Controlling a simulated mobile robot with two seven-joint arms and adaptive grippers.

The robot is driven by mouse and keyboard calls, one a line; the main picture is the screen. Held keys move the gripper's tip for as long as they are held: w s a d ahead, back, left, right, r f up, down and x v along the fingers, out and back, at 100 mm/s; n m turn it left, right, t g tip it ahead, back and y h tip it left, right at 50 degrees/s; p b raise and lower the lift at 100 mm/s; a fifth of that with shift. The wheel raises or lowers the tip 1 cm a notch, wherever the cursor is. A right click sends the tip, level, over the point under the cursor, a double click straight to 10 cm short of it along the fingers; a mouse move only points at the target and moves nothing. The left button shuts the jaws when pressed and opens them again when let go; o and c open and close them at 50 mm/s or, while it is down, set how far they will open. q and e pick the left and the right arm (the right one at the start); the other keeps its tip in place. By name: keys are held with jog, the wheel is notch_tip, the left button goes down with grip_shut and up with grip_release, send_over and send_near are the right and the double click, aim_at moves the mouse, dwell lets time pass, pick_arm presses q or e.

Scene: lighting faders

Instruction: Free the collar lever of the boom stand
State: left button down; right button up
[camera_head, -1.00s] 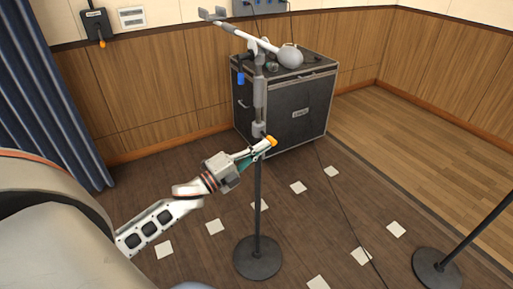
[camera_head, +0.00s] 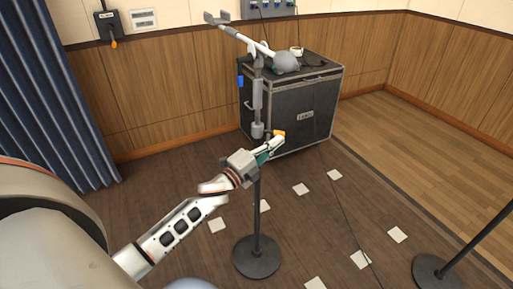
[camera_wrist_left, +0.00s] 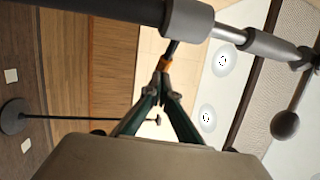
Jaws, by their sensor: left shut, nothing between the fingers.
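The boom stand (camera_head: 257,210) stands upright on a round black base, with a grey collar (camera_head: 257,130) partway up its pole and the boom (camera_head: 245,40) across its top. The collar also shows in the left wrist view (camera_wrist_left: 187,18). An orange-tipped lever (camera_head: 279,134) sticks out beside the collar; its orange end (camera_wrist_left: 166,66) lies just beyond my fingertips in the wrist view. My left gripper (camera_head: 268,150) is shut and empty, its green fingers (camera_wrist_left: 161,82) meeting close to that end. Whether they touch it I cannot tell. My right gripper is out of view.
A black flight case (camera_head: 300,115) stands behind the boom stand. Another stand's base (camera_head: 437,272) is at the lower right. A cable crosses the floor between them. A blue curtain (camera_head: 60,90) hangs at the left. The wooden floor (camera_head: 400,140) at the right is clear.

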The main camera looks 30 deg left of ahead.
aim_at(283, 134)
pick_arm(q)
jog(key=shift+w, duration=1.65)
jog(key=shift+w+a+b, duration=0.2)
jog(key=shift+w+b, duration=0.15)
jog(key=shift+w, duration=0.55)
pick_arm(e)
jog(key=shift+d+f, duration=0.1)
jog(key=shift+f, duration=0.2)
pick_arm(q)
jog(key=shift+f, duration=0.1)
